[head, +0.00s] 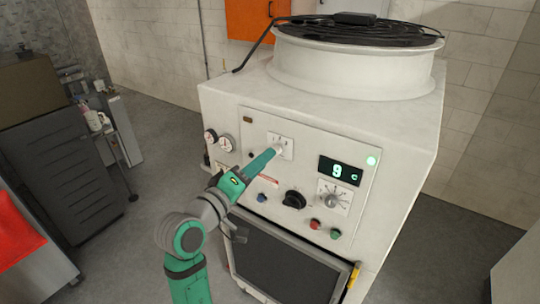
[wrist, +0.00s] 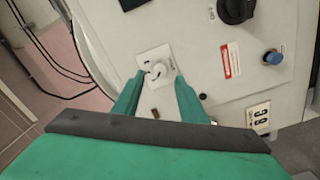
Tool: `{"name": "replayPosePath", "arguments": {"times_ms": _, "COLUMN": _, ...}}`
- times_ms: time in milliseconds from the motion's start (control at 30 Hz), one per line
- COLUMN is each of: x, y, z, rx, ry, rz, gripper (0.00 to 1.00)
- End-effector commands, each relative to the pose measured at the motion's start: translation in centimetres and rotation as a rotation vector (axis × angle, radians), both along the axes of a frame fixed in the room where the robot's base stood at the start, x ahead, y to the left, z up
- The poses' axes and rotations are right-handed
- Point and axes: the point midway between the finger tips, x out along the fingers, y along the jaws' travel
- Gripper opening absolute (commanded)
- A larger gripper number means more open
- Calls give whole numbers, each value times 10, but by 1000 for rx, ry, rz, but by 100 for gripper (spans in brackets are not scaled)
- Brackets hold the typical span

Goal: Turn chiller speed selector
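A small pale selector knob on a white square plate (head: 287,142) sits on the upper left of the white machine's front panel. In the wrist view the knob (wrist: 157,70) lies between and just beyond my fingertips. My gripper (head: 275,151) reaches to this plate and hides part of it in the head view. In the wrist view my gripper (wrist: 160,78) has its two green fingers apart, with plate showing between them; contact with the knob cannot be told. The panel also holds a larger grey dial knob (head: 331,200) and a black knob (head: 293,199). No readable label names the speed selector.
The machine (head: 225,98) carries a display (head: 340,171) reading 9, a green light (head: 372,161), red (head: 315,223) and green (head: 335,233) buttons, and a blue button (head: 262,198). Gauges (head: 226,143) are left of the plate.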

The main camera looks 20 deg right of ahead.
Motion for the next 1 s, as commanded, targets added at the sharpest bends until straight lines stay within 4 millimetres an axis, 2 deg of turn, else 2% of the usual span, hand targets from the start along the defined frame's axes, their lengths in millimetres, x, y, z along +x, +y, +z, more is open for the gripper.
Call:
{"name": "replayPosePath", "arguments": {"times_ms": 100, "x": 11, "y": -15, "z": 0, "rx": 0, "ry": 0, "rz": -1, "gripper": 38}}
{"name": "replayPosePath", "arguments": {"times_ms": 300, "x": 24, "y": -30, "z": 0, "rx": 0, "ry": 0, "rz": 0, "gripper": 38}}
{"name": "replayPosePath", "arguments": {"times_ms": 667, "x": 27, "y": -34, "z": -1, "rx": 0, "ry": 0, "rz": 1, "gripper": 38}}
{"name": "replayPosePath", "arguments": {"times_ms": 733, "x": 27, "y": -34, "z": 0, "rx": 0, "ry": 0, "rz": 1, "gripper": 26}}
{"name": "replayPosePath", "arguments": {"times_ms": 833, "x": 27, "y": -34, "z": -1, "rx": 0, "ry": 0, "rz": 1, "gripper": 3}}
{"name": "replayPosePath", "arguments": {"times_ms": 867, "x": 27, "y": -34, "z": -1, "rx": 0, "ry": 0, "rz": 1, "gripper": 0}}
{"name": "replayPosePath", "arguments": {"times_ms": 1000, "x": 27, "y": -34, "z": -1, "rx": 1, "ry": -1, "rz": 1, "gripper": 0}}
